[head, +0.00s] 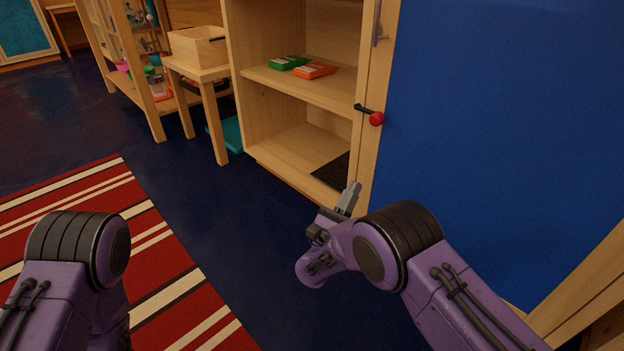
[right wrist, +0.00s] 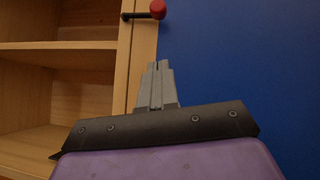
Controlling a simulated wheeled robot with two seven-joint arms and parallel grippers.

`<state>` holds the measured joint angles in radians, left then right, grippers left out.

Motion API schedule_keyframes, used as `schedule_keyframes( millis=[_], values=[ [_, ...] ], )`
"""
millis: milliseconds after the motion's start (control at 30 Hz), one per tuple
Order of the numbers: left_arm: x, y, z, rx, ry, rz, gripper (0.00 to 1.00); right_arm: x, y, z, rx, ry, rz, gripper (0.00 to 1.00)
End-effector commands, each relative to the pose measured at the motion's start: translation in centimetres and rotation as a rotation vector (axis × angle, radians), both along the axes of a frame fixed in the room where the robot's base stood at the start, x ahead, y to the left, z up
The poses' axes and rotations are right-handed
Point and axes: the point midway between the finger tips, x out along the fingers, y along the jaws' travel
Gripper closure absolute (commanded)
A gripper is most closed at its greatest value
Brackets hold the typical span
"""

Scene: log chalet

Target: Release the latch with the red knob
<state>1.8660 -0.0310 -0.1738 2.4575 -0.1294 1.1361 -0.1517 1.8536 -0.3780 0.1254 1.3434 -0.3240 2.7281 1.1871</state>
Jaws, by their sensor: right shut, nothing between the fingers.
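The red knob (head: 376,118) sits at the end of a short dark latch bar (head: 362,108) on the wooden post between the open shelves and the blue panel. In the right wrist view the red knob (right wrist: 158,9) shows at the top edge, beyond my fingertips, with the dark bar to its left. My right gripper (head: 351,192) is shut and empty, below the knob and apart from it. Its closed fingers (right wrist: 158,82) point up toward the knob in the wrist view. My left arm shows at lower left in the head view, but its gripper is out of view.
The wooden cabinet (head: 300,92) holds a green box (head: 288,63) and an orange box (head: 315,71). A large blue panel (head: 500,130) fills the right side. A small table (head: 200,72) bears a wooden box. A striped rug (head: 150,265) lies on the blue floor.

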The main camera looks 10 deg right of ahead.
Motion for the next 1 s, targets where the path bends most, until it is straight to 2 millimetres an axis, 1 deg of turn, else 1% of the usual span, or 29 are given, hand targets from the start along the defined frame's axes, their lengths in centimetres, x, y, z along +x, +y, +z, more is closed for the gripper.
schedule_keyframes(
  millis=[33, 200, 367, 467, 567, 833, 967, 1000],
  values=[
    [0.1, 0.1, -1.0, 0.002, -0.001, -0.003, 0.00, 0.0, 0.2, -0.7, 0.021, -0.028, 0.010, 1.00],
    [0.1, 0.2, -0.7, 0.002, 0.000, -0.005, 0.00, 0.0, 0.2, -0.2, 0.038, -0.047, 0.018, 1.00],
    [0.1, 0.2, -0.7, 0.002, 0.000, -0.005, 0.00, 0.0, 0.2, -0.2, 0.036, -0.043, 0.017, 1.00],
    [-0.1, 0.3, -0.5, 0.005, 0.010, -0.014, 0.00, 0.2, -0.1, 0.1, 0.036, -0.044, 0.014, 1.00],
    [-0.6, 0.6, -0.2, 0.013, 0.041, -0.043, 0.00, 0.9, -0.8, 1.1, 0.035, -0.043, 0.013, 1.00],
    [-2.7, 2.1, 0.6, 0.048, 0.179, -0.172, 0.00, 4.0, -3.9, 5.0, 0.036, -0.043, 0.011, 1.00],
    [-3.7, 1.9, 1.1, 0.031, 0.235, -0.187, 0.00, 5.5, -5.4, 6.8, 0.036, -0.043, 0.011, 1.00],
    [-4.3, 1.4, 1.8, 0.009, 0.267, -0.180, 0.00, 5.6, -5.1, 7.8, 0.034, -0.041, 0.015, 1.00]
  ],
)
